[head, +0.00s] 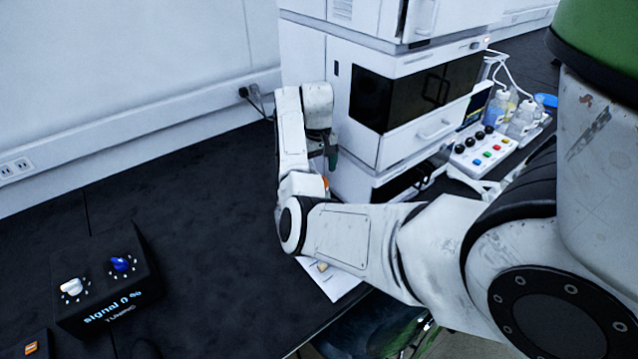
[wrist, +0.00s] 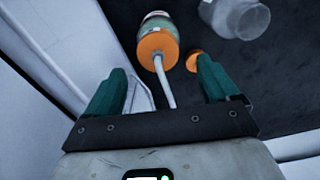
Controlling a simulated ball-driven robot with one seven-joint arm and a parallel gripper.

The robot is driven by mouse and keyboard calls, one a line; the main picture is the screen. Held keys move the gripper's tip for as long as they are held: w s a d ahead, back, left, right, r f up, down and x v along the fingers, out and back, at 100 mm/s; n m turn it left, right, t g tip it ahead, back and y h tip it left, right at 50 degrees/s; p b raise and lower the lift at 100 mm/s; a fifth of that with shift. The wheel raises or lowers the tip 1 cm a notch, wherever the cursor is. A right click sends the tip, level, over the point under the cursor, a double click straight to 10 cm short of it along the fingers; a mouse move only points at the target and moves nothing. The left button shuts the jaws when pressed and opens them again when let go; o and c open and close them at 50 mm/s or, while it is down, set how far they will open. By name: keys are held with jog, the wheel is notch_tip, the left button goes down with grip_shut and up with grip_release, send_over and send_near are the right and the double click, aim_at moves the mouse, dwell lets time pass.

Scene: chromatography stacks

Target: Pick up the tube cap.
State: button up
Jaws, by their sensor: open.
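In the wrist view, a small round orange piece, which looks like the tube cap (wrist: 193,61), is on the dark bench beside the tip of the right finger, partly hidden by it. My gripper (wrist: 162,67) is open, with teal fingers apart and nothing held between them. It also shows in the head view (head: 332,152), in front of the white instrument stack. In the head view the cap cannot be made out.
A clear bottle (wrist: 238,16) stands at the upper right of the wrist view. The white instrument stack (head: 405,110) is close to my arm. A keypad box (head: 484,150) and several bottles are to the right.

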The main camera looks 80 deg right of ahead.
jog(key=shift+s+a+f+p, duration=0.1)
jog(key=shift+s+f+p, duration=0.1)
jog(key=shift+f, duration=0.95)
jog(key=shift+s+a+f+p, duration=0.1)
jog(key=shift+f+p, duration=0.1)
jog(key=shift+f, duration=0.95)
jog(key=shift+c, duration=0.5)
jog(key=c, duration=1.1)
